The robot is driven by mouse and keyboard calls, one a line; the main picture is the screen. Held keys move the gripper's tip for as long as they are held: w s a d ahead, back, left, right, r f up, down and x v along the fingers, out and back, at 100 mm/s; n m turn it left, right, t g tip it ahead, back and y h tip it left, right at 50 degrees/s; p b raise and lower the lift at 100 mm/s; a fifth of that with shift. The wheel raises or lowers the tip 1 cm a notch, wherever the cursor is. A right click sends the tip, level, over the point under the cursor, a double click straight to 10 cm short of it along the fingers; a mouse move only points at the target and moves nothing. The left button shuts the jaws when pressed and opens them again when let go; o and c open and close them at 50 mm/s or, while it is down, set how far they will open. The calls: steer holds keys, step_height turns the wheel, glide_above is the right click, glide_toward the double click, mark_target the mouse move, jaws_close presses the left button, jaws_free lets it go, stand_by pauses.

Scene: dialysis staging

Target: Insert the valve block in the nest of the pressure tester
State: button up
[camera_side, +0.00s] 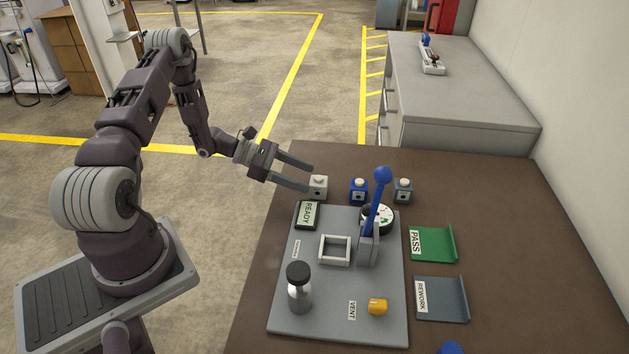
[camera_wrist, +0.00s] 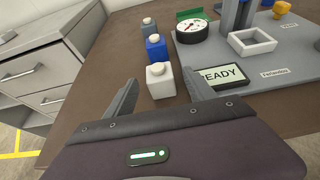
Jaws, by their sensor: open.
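Three valve blocks stand in a row at the back of the brown table: a white one (camera_side: 318,187), a blue one (camera_side: 358,190) and a grey-green one (camera_side: 403,190). My gripper (camera_side: 307,178) is open, its fingers close to the white block. In the wrist view the white block (camera_wrist: 161,80) stands ahead between the open fingers (camera_wrist: 163,92), with the blue block (camera_wrist: 156,48) and the grey block (camera_wrist: 149,27) beyond. The pressure tester (camera_side: 285,310) is a grey plate. Its nest, a square white frame (camera_side: 335,250), is empty. I cannot tell whether the fingers touch the white block.
The tester carries a READY display (camera_side: 308,215), a gauge (camera_side: 384,217), an upright blue-knobbed lever (camera_side: 381,178), a black-capped cylinder (camera_side: 299,288) and a yellow VENT knob (camera_side: 377,307). A green PASS tray (camera_side: 433,243) and a grey REWORK tray (camera_side: 444,300) lie to the right.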

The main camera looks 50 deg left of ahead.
steer(key=shift+s+a+r, duration=0.6)
steer(key=shift+s+r, duration=0.05)
steer(key=shift+r, duration=0.1)
steer(key=s+d+r+m+g, duration=0.2)
steer(key=d+r+m+g, duration=0.2)
steer(key=d+r+m, duration=0.4)
steer(key=s+d+r+m+g, duration=0.3)
steer(key=d+r+m, duration=0.3)
steer(key=r, duration=0.4)
steer(key=s+d+r+m+t+y, duration=0.1)
steer(key=s+r+m+y, duration=0.2)
steer(key=s, duration=0.3)
steer(key=s+d+r+m+y, duration=0.2)
steer(key=s+r+m+y, duration=0.1)
steer(key=s+m, duration=0.2)
steer(key=s+d+r+m+t+y, duration=0.1)
steer(key=s+d+r+m+y, duration=0.1)
steer(key=s, duration=0.6)
steer(key=r+m+y, duration=0.1)
steer(key=m, duration=0.1)
steer(key=shift+s+d+r+m+t, duration=0.2)
steer(key=shift+r+m+t, duration=0.1)
steer(key=shift+r, duration=0.1)
steer(key=shift+o, duration=0.5)
steer(key=shift+s+a+y, duration=0.25)
steer(key=shift+y, duration=0.05)
steer(key=shift+w, duration=0.1)
